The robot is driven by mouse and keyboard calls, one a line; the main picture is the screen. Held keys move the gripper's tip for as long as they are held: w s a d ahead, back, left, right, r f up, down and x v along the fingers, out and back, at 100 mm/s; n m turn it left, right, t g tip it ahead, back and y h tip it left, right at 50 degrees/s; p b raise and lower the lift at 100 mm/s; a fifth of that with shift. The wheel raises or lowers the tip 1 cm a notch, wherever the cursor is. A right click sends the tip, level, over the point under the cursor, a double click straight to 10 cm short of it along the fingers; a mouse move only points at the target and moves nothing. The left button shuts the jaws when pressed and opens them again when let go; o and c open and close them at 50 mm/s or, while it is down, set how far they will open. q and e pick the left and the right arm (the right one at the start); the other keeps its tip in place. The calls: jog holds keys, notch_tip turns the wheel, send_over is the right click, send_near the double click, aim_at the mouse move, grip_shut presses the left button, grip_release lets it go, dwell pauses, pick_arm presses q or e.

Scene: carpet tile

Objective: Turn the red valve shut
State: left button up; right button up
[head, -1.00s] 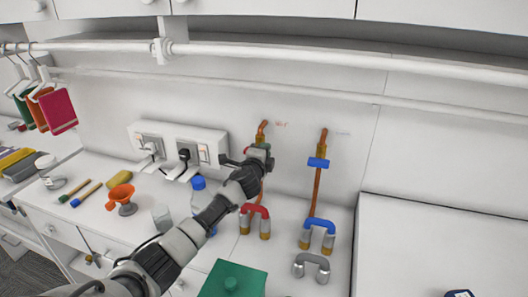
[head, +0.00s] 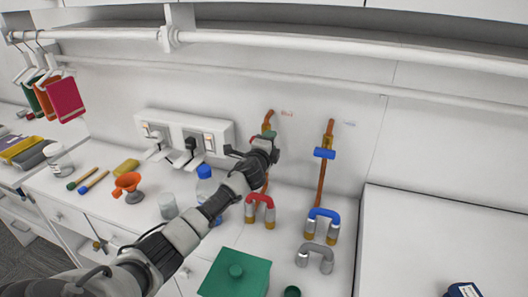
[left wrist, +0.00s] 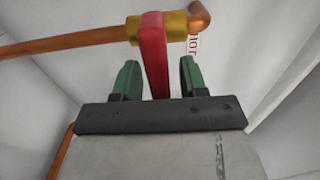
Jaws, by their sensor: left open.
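The red valve handle (left wrist: 153,58) stands out from a brass fitting on a copper pipe in the left wrist view. A "HOT" label is on the wall beside it. My left gripper (left wrist: 157,78) is open, with its two green fingers on either side of the red handle and gaps showing on both sides. In the head view my left gripper (head: 262,150) is at the hot pipe (head: 268,122) on the wall and hides most of the valve. My right gripper is not in view.
A blue valve (head: 324,153) is on the pipe to the right. Red (head: 260,201) and blue (head: 323,215) pipe bends stand below. A green box (head: 237,273), a blue-capped bottle (head: 205,172) and a glass (head: 167,206) are near my arm.

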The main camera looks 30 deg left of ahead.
pick_arm(q)
jog(key=b+v, duration=0.2)
jog(key=v, duration=0.8)
jog(key=shift+s+f, duration=0.15)
dwell(0.4)
